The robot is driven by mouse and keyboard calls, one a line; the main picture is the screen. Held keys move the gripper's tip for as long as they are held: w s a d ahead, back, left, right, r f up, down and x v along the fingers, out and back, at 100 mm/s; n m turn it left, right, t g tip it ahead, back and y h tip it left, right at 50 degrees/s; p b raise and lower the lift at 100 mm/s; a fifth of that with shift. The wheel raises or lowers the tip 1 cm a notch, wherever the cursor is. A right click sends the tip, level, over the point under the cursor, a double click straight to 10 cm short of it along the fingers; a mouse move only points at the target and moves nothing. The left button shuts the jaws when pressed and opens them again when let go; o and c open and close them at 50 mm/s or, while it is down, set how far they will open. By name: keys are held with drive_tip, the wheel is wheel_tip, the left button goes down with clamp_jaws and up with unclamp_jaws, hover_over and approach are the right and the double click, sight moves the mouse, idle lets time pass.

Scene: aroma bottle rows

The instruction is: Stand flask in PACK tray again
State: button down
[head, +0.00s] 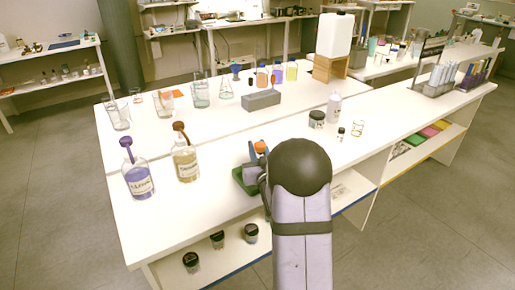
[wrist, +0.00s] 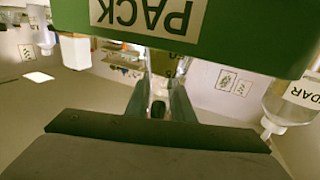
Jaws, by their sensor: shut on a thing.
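The green PACK tray (head: 240,180) stands at the front edge of the white bench, left of my arm. In the wrist view the tray (wrist: 235,35) fills the top, its PACK label upside down. My gripper (wrist: 160,105) is shut on the flask (wrist: 165,62), a clear, yellowish glass between the fingers, close to the tray. In the head view an orange cap (head: 260,147) shows above the tray beside my gripper (head: 258,165). My arm hides much of the tray and flask there. I cannot tell whether the flask touches the tray floor.
A purple bottle (head: 138,180) and a pale yellow bottle (head: 186,163) stand to the left on the bench. A white bottle (head: 334,108) and a dark-lidded jar (head: 317,119) stand to the right. A grey block (head: 262,99) lies farther back. The bench between is mostly clear.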

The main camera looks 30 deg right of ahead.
drive_tip(key=shift+f+b, duration=0.3)
drive_tip(key=shift+b, duration=0.05)
drive_tip(key=c, duration=0.9)
unclamp_jaws()
drive_tip(key=shift+s, duration=0.1)
drive_tip(key=shift+b+v, duration=0.4)
drive_tip(key=shift+v, duration=4)
drive_tip(key=shift+a, duration=0.1)
